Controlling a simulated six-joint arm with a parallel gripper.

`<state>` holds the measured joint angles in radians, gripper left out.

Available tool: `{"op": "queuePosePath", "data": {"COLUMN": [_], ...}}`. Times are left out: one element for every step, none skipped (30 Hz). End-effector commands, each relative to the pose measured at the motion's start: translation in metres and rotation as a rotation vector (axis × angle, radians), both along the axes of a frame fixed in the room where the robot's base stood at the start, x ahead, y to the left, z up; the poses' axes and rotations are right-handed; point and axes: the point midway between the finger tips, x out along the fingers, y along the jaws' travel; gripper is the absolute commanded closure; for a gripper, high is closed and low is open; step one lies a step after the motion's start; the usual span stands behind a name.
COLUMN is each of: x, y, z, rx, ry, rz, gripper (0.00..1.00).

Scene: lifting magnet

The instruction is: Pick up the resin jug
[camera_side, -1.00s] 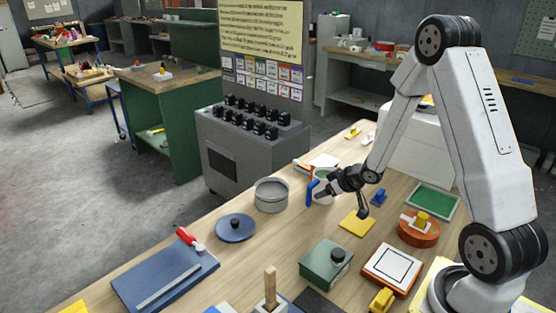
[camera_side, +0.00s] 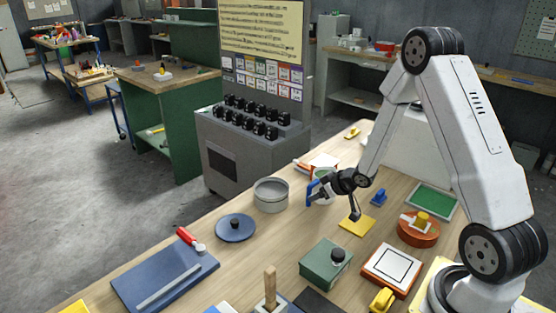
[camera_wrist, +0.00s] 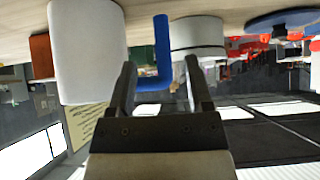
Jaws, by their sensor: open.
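The resin jug appears as a white cylinder with a blue handle. In the side view the white body (camera_side: 326,172) is partly hidden behind my gripper (camera_side: 316,190), and the handle sticks out on the left. In the wrist view the jug (camera_wrist: 88,50) fills the upper left, with its blue L-shaped handle (camera_wrist: 162,50) to its right. My gripper (camera_wrist: 160,75) is open, and the handle shows in the gap between its two fingers. I cannot tell how deep the handle sits between them.
A grey round pot (camera_side: 271,196) stands left of the jug, with a blue round lid (camera_side: 235,229) nearer the front. A yellow square (camera_side: 357,224) and a small blue piece (camera_side: 378,198) lie to the right. A green box (camera_side: 326,264) stands in front.

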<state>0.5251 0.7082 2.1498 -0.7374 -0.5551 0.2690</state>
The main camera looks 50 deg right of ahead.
Motion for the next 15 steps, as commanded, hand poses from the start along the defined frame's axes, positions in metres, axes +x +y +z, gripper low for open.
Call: {"op": "queuePosePath", "data": {"x": [0.002, 0.003, 0.005, 0.007, 0.009, 0.012, 0.014, 0.016, 0.019, 0.022, 0.024, 0.026, 0.028, 0.030, 0.032], "y": [0.001, 0.001, 0.001, 0.002, 0.002, 0.002, 0.002, 0.003, 0.004, 0.004, 0.004, 0.003, 0.003, 0.003, 0.003], "z": [-0.002, -0.003, -0.006, -0.007, -0.009, -0.012, -0.014, -0.016, -0.019, -0.021, -0.023, -0.025, -0.027, -0.029, -0.031], "rx": [0.000, 0.000, 0.001, 0.001, 0.001, 0.001, 0.001, 0.001, 0.001, 0.001, 0.001, 0.000, 0.000, 0.000, 0.000], "ry": [0.001, 0.001, 0.002, 0.002, 0.002, 0.001, 0.002, 0.002, 0.002, 0.002, 0.002, 0.001, 0.001, 0.002, 0.001], "rz": [0.001, 0.001, 0.002, 0.002, 0.002, 0.001, 0.001, 0.001, 0.002, 0.002, 0.002, 0.001, 0.000, 0.000, 0.000], "gripper": [0.35, 0.35, 0.35, 0.35, 0.35, 0.35, 0.35, 0.35, 0.35, 0.35, 0.35, 0.35, 0.35, 0.35, 0.35]}}
